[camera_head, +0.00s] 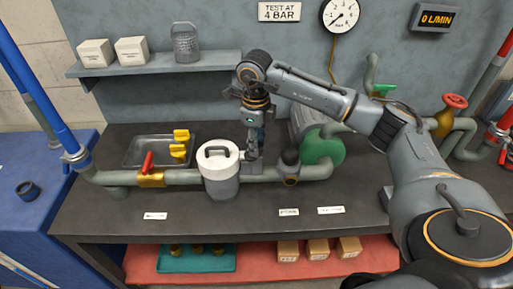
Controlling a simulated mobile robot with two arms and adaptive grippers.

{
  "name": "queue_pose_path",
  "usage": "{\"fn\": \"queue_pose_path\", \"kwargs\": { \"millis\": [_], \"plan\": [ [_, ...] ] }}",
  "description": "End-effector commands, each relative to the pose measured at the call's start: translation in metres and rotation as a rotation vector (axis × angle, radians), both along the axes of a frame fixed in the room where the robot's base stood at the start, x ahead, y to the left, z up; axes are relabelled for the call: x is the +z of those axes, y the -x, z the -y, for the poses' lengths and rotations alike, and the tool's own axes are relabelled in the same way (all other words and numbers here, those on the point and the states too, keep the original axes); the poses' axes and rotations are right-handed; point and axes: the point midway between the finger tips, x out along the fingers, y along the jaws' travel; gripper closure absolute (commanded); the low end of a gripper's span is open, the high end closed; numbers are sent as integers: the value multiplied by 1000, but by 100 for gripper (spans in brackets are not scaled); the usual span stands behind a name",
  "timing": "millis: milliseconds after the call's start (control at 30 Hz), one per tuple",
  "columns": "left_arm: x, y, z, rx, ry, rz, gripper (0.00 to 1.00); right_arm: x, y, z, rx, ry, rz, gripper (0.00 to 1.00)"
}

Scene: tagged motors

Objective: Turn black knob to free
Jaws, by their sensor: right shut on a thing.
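My right gripper (254,148) reaches down from above to the pipe run, between the white-topped canister and the green-ended motor. It is shut on a small dark part there, which fits the black knob; the fingers hide most of it, and I cannot tell its setting. The canister (221,187) with a black handle stands just left of the gripper. The grey motor with a green end (324,146) is to its right. My left gripper is not in view.
A red-handled brass valve (149,177) sits on the pipe at left, before a metal tray (148,152) with yellow parts. A shelf (150,65) with two white boxes and a mesh basket is above. A gauge (340,14) hangs at the top. The bench front is mostly clear.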

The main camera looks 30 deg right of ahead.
Motion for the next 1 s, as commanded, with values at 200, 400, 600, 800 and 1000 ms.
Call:
{"fn": "queue_pose_path", "kwargs": {
  "millis": [200,400,600,800,1000],
  "plan": [
    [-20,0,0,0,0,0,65,-3,0,0,204,1,4,97],
    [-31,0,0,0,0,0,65,-2,0,1,384,1,3,97],
    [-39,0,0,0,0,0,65,-1,0,1,532,0,3,97],
    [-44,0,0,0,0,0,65,0,0,1,636,0,2,97],
    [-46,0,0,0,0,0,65,0,0,1,692,-1,2,97]
  ]
}}
